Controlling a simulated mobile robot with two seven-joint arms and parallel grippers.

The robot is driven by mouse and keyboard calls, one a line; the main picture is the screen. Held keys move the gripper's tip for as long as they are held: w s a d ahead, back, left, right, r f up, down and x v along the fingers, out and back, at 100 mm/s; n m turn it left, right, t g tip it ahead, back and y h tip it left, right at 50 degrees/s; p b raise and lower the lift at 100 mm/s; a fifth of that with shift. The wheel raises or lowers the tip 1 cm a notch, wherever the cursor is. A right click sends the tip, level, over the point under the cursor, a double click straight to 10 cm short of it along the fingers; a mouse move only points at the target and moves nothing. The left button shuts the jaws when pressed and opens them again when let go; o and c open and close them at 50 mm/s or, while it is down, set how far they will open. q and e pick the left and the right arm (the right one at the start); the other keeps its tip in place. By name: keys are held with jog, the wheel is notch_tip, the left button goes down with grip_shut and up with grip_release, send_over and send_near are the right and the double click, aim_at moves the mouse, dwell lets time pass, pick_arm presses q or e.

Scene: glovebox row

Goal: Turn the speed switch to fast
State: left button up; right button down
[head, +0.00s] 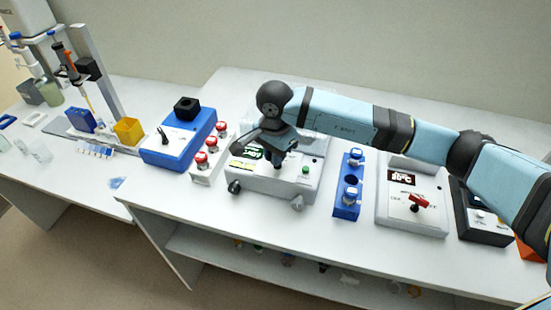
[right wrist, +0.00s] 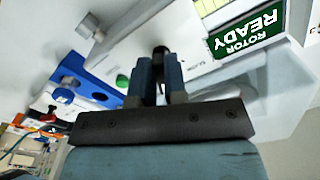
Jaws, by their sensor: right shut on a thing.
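The white device (head: 262,185) with a green display stands in the middle of the bench. In the right wrist view its display (right wrist: 250,30) reads "ROTOR READY". My right gripper (head: 280,160) is over the front panel of this device, coming from above. In the right wrist view the two fingers (right wrist: 160,75) are closed on a dark switch handle (right wrist: 160,52) on the panel. A small printed label beside the fingers is partly hidden and too small to read. The fingers and arm hide most of the switch, so its setting cannot be told. My left gripper is not in view.
A green button (head: 306,169) is right of the gripper. A blue rack (head: 348,187) with vials and a white unit (head: 402,218) with a red-handled switch (head: 418,202) stand further right. A blue box (head: 178,143) and red buttons (head: 206,150) are left. The bench's front strip is clear.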

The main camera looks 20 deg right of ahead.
jog(key=shift+m, duration=0.4)
jog(key=c, duration=1.2)
grip_release()
jog(key=shift+o, duration=0.2)
jog(key=shift+r, duration=0.15)
notch_tip(320, 180, up, 14)
jog(key=b, duration=0.1)
jog(key=shift+f+b, duration=0.2)
jog(key=shift+b, duration=0.2)
